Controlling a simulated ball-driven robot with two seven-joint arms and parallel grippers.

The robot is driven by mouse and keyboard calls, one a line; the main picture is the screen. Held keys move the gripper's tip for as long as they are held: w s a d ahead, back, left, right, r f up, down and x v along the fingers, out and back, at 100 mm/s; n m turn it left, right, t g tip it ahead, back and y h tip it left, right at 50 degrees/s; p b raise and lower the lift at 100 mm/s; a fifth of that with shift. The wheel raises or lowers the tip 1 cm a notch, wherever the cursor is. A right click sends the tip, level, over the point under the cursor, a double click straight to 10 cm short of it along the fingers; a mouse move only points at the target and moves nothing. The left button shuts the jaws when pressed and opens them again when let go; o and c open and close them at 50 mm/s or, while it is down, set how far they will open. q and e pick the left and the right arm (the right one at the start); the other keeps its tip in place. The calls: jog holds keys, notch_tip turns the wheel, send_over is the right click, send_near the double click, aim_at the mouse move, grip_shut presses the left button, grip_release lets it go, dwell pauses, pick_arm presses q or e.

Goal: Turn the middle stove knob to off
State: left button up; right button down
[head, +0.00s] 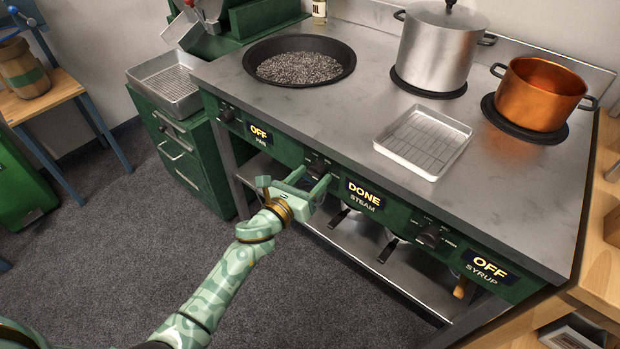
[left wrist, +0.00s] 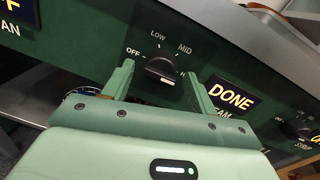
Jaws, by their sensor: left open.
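The middle stove knob (head: 317,163) is dark and sits on the green front panel, left of the "DONE STEAM" display (head: 364,195). It also shows in the left wrist view (left wrist: 161,69), with the marks OFF, LOW and MID around its upper side. I cannot tell clearly which mark its pointer faces. My left gripper (head: 312,183) is open in front of the panel. In the left wrist view, its fingers (left wrist: 158,84) stand on either side of the knob, with gaps between them and it. The knob's lower part is close to the gripper body. My right gripper is not in view.
The left knob (head: 227,116) has an "OFF" display (head: 259,133); the right knob (head: 430,237) has an "OFF SYRUP" display (head: 489,267). On the stove stand a pan (head: 262,55), a steel pot (head: 435,50), a copper pot (head: 538,92) and a rack tray (head: 391,146).

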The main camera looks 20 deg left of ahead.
pick_arm(q)
jog(key=c, duration=0.9)
jog(key=shift+c, duration=0.2)
